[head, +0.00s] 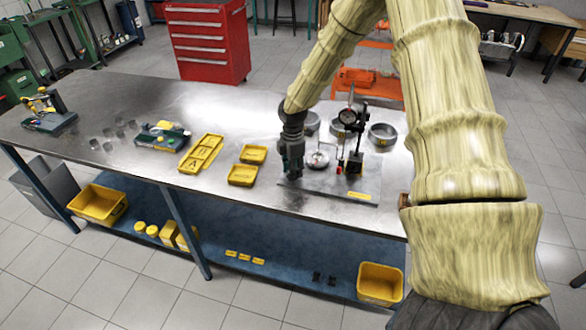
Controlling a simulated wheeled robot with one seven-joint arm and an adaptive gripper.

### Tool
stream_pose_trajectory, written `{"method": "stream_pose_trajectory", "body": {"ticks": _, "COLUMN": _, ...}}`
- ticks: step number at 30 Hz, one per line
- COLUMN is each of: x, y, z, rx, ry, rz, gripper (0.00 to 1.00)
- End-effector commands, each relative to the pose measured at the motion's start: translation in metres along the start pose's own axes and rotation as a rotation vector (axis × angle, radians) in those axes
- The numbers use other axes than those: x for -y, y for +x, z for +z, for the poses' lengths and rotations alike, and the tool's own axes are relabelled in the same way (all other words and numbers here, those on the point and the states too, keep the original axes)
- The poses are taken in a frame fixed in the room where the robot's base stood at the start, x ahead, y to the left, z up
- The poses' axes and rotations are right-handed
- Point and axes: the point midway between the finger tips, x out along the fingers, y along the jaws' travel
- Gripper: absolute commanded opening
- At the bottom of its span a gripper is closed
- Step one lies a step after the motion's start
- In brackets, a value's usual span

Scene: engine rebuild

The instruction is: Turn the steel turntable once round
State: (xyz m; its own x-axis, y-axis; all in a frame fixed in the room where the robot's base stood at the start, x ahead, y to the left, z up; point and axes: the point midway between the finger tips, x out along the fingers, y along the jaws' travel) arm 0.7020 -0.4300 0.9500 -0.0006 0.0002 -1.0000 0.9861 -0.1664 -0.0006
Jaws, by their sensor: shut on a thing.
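The steel turntable (318,160) is a small round bright disc on a grey plate (340,187) at the right part of the metal bench. My gripper (293,174) reaches down from above at the disc's left edge, low over the plate. It is shut at the turntable's left side; its fingers hide the exact spot they hold. A dial gauge (347,116) on a dark upright stand (356,158) stands just right of the disc.
Several metal rings (382,134) stand behind the plate. Yellow trays (242,175) lie to the left, with a green-based fixture (162,135) beyond them. The bench's front edge runs close to the plate. Bare bench (130,165) shows at left.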

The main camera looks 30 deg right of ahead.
Motion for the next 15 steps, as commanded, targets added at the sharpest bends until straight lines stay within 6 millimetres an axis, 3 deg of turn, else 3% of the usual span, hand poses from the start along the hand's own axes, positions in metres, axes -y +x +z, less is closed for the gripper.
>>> {"method": "stream_pose_trajectory", "body": {"ticks": 5, "x": -0.0021, "y": -0.0016, "z": -0.0005, "rx": -0.001, "ry": 0.001, "rz": 0.005, "gripper": 0.05}}
{"method": "stream_pose_trajectory", "body": {"ticks": 6, "x": -0.0021, "y": -0.0016, "z": -0.0005, "rx": -0.001, "ry": 0.001, "rz": 0.005, "gripper": 0.32}}
{"method": "stream_pose_trajectory", "body": {"ticks": 9, "x": -0.0018, "y": -0.0014, "z": -0.0005, "rx": -0.001, "ry": 0.001, "rz": 0.004, "gripper": 0.5}}
{"method": "stream_pose_trajectory", "body": {"ticks": 15, "x": -0.0007, "y": -0.0007, "z": -0.0001, "rx": -0.001, "ry": 0.002, "rz": 0.002, "gripper": 0.51}}
